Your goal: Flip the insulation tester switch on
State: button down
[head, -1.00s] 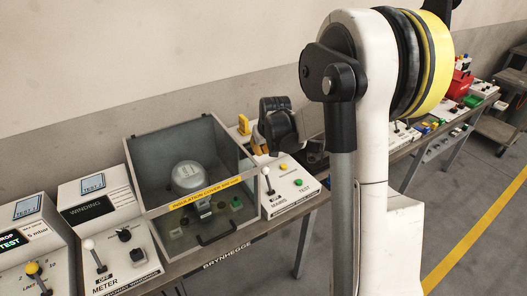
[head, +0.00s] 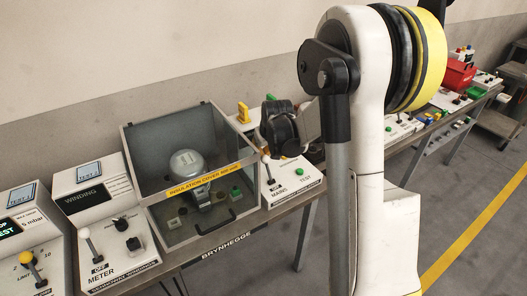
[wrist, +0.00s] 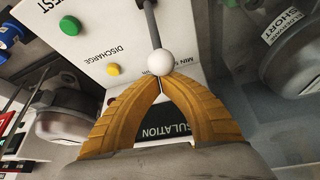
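The insulation tester (head: 285,187) is a white sloping console just right of the clear cover box in the head view. In the wrist view its panel (wrist: 90,30) appears upside down, with a green button, a yellow button marked DISCHARGE and a dark INSULATION display. Its switch is a grey lever with a white ball knob (wrist: 161,62). My gripper (wrist: 160,84) has its two yellow fingers shut tip to tip, right at the knob. The knob lies beyond the tips, not between them; I cannot tell whether they touch. In the head view my wrist partly hides the console.
The clear insulation cover box (head: 190,185) stands left of the tester with a metal compressor (head: 186,165) inside. The winding meter (head: 105,225), with its own white-knobbed lever, stands further left. A yellow upright piece (head: 243,112) is behind my gripper. Another bench extends right.

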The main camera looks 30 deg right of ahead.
jog(key=shift+s, duration=0.1)
jog(key=shift+s+r+t, duration=0.2)
jog(key=shift+t, duration=0.1)
jog(key=shift+s+b, duration=0.1)
jog(key=shift+b, duration=0.2)
jog(key=shift+s+r+t+b, duration=0.2)
jog(key=shift+s+t+b, duration=0.2)
jog(key=shift+t, duration=0.2)
jog(key=shift+s+r+t+b, duration=0.2)
jog(key=shift+s+t+b, duration=0.05)
jog(key=shift+s+t, duration=0.3)
jog(key=s+t+b, duration=0.2)
jog(key=s, duration=0.6)
jog(key=shift+s+d+r, duration=0.15)
jog(key=shift+s+r, duration=0.1)
jog(key=shift+s+f, duration=0.1)
jog(key=shift+s, duration=0.05)
